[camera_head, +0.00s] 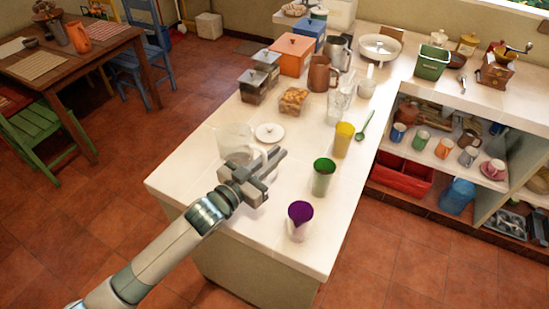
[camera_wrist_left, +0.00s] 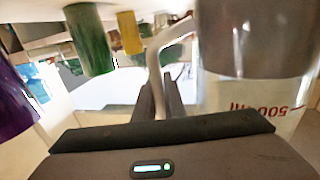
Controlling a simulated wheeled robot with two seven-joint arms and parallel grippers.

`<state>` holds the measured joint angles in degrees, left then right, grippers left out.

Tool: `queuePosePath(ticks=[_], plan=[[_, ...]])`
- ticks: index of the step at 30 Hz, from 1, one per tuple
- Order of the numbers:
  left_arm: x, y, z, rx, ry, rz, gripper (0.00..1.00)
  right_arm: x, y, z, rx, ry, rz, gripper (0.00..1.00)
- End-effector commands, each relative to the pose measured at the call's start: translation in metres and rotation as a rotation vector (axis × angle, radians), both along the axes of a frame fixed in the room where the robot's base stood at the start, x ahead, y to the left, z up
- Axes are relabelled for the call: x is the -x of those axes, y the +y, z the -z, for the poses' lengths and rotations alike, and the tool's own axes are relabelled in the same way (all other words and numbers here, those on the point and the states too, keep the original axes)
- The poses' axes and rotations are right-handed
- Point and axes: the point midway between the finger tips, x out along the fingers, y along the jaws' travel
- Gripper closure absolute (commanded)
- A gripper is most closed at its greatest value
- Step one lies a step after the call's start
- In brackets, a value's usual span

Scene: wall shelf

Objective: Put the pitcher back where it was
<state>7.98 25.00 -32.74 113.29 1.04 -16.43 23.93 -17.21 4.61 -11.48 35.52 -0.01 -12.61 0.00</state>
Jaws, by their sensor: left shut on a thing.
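A clear, pale pitcher (camera_head: 234,138) is at the near left part of the white counter (camera_head: 200,180). In the left wrist view the pitcher (camera_wrist_left: 255,92) fills the right side, with red volume marks and a pale curved handle (camera_wrist_left: 156,50). My left gripper (camera_head: 257,170) is at the pitcher's near side and partly covers it. In the left wrist view the fingers (camera_wrist_left: 160,92) are closed together at the handle. Whether the pitcher's base touches the counter is hidden. My right gripper is not in view.
A purple cup (camera_head: 300,218), a green cup (camera_head: 323,178) and a yellow cup (camera_head: 343,140) stand right of the gripper. A round white lid (camera_head: 269,133) lies close behind. Glass jars, an orange box (camera_head: 293,54) and a clear jug (camera_head: 338,104) stand farther back.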

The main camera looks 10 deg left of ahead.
Motion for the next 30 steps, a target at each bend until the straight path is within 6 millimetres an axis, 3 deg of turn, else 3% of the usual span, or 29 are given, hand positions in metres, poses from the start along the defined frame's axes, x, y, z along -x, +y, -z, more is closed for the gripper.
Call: queuePosePath(ticks=[6, 18, 19, 21, 30], plan=[[0.0, 0.0, 0.015, 0.0, -0.004, 0.0, 1.0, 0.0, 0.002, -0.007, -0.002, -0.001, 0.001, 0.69], [0.0, 0.0, 0.019, 0.0, -0.004, 0.0, 1.0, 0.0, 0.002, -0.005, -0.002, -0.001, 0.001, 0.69], [0.0, 0.0, 0.02, 0.0, -0.001, 0.0, 0.83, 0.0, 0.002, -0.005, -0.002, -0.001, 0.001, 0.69], [0.0, 0.0, 0.02, 0.0, -0.001, 0.0, 0.72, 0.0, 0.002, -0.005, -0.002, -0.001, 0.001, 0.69], [0.0, 0.0, 0.019, 0.0, -0.001, 0.0, 0.72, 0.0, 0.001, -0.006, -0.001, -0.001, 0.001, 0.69]])
